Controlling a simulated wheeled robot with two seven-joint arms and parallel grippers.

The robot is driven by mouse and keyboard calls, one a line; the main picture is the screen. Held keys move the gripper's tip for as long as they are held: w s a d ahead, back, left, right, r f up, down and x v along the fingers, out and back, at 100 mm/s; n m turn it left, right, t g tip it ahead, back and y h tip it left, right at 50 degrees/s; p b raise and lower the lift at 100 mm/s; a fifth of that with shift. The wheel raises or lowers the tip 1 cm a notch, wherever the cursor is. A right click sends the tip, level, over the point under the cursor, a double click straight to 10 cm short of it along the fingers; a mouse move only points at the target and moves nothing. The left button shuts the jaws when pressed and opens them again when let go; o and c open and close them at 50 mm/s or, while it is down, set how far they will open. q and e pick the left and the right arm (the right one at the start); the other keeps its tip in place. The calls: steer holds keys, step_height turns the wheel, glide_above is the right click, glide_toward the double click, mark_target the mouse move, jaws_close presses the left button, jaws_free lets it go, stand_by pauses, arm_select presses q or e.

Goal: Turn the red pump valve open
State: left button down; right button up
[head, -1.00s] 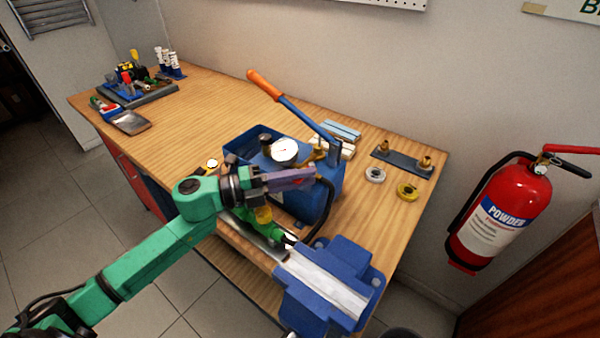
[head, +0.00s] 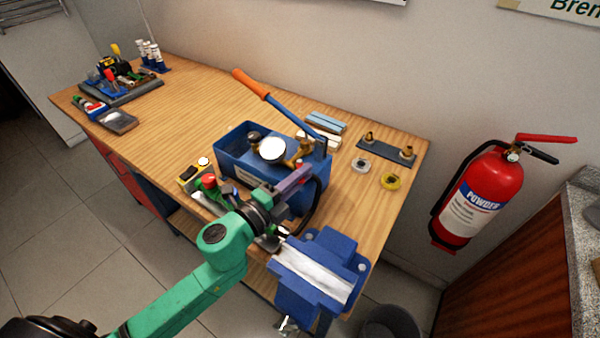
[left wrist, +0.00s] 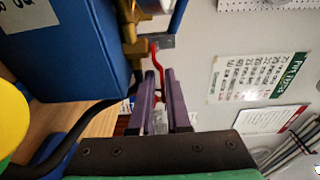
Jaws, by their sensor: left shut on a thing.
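The red pump valve shows in the left wrist view as a thin bent red handle (left wrist: 155,58) beside the brass fittings (left wrist: 135,48) of the blue test pump. In the head view a small red spot of it shows above my left gripper (head: 292,180). The pump (head: 233,168) is a blue tank with a round gauge (head: 273,150) and a lever with an orange grip (head: 250,82). In the left wrist view the purple fingers of my left gripper (left wrist: 160,80) are shut on the red handle, which runs down between them. My right gripper is not in view.
A blue vise (head: 312,275) stands at the bench's near end, close to my left arm. A black hose (left wrist: 75,125) curves beside the pump. Tape rolls (head: 390,181) and a plate with brass fittings (head: 385,152) lie to the right. The bench's left middle (head: 180,115) is clear.

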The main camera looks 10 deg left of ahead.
arm_select(q)
steer(key=shift+f, duration=0.15)
steer(key=c, duration=0.9)
jaws_free()
steer(key=shift+s, duration=0.15)
steer(key=shift+a, duration=0.1)
